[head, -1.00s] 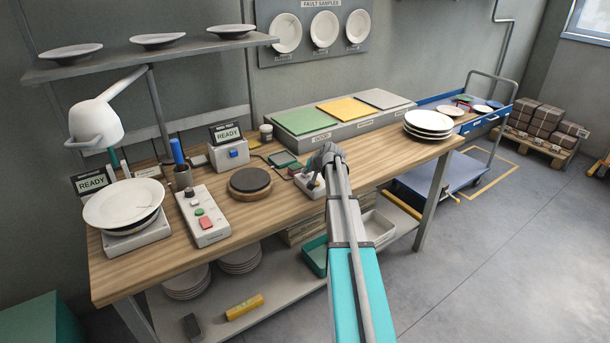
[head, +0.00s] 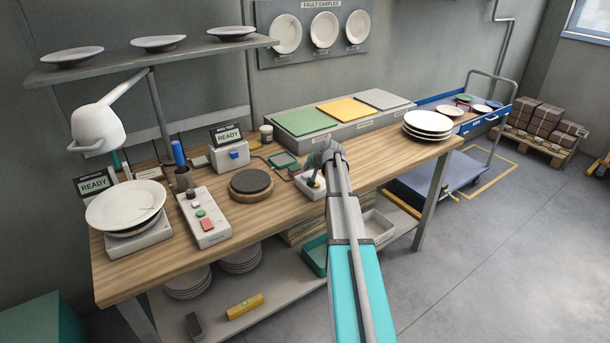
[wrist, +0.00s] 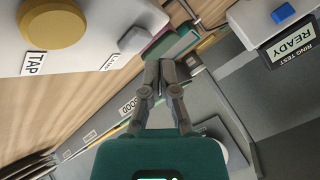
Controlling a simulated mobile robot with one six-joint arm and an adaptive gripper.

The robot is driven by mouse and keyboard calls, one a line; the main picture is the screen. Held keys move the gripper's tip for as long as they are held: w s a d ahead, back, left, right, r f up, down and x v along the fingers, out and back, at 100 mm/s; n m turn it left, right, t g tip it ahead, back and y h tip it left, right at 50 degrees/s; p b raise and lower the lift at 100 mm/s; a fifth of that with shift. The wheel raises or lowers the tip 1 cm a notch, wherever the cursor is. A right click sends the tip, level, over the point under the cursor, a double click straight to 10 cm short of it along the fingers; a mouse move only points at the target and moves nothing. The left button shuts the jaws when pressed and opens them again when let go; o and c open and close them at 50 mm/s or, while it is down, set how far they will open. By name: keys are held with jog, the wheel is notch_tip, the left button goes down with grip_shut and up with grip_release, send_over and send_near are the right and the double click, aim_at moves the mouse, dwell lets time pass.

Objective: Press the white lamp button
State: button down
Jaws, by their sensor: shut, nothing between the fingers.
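A pale box (wrist: 90,50) in the wrist view carries a large yellow button labelled TAP (wrist: 55,24) and a small white button (wrist: 134,40) beside a partly readable label that looks like LAMP. In the head view this box (head: 307,190) stands on the bench, partly hidden by my arm. My gripper (wrist: 158,68) is shut and empty. In the wrist view its fingertips appear to the right of and below the white button, apart from it.
A box with a blue button (head: 235,154) and READY sign stands behind. Green, yellow and grey pads (head: 345,112) lie behind my gripper. Stacked plates (head: 428,124) stand right.

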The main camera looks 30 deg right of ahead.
aim_at(306, 176)
jog(key=shift+r+p, duration=2.45)
jog(key=shift+r, duration=0.3)
